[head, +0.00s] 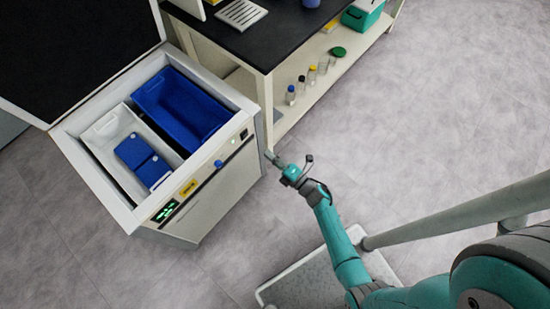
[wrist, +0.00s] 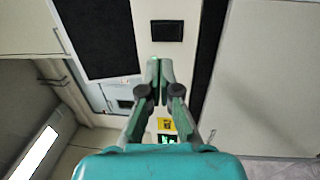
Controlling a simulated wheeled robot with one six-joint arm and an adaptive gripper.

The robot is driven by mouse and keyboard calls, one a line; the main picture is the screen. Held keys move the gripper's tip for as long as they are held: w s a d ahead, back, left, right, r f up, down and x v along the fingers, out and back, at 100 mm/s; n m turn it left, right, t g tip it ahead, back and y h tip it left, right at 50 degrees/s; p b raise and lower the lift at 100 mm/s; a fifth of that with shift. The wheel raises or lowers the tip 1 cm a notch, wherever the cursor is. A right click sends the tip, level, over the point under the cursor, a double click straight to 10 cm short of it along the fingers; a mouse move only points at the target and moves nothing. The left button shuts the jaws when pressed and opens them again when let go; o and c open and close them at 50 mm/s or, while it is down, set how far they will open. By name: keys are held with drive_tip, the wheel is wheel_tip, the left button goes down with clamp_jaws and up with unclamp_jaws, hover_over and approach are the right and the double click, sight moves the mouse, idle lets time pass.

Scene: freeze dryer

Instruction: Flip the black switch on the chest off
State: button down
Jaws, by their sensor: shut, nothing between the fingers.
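The chest (head: 205,190) stands at the left in the head view with its lid raised. The black switch (head: 244,134) is near the right end of its front panel, beside a small green light (head: 233,140). In the wrist view, a dark rectangle that looks like the switch (wrist: 167,31) lies on the pale panel just beyond my fingertips. My gripper (head: 269,155) is shut and empty, in front of the panel's right end; its fingers (wrist: 160,68) point toward the panel. A gap shows between fingertips and switch in the head view. The switch's rocker position is too small to tell.
A blue knob (head: 218,164), yellow label (head: 189,187) and green display (head: 167,211) share the panel. The open chest holds a blue bin (head: 190,100) and a white bin (head: 108,127). A black-topped bench (head: 262,35) with bottles below stands close behind.

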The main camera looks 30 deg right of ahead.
sight(245, 135)
drive_tip(key=x, duration=0.9)
drive_tip(key=shift+w+a, duration=0.1)
drive_tip(key=shift+w, duration=0.15)
drive_tip(key=shift+w+a+r, duration=0.1)
drive_tip(key=shift+w+r, duration=0.1)
drive_tip(key=shift+w, duration=0.15)
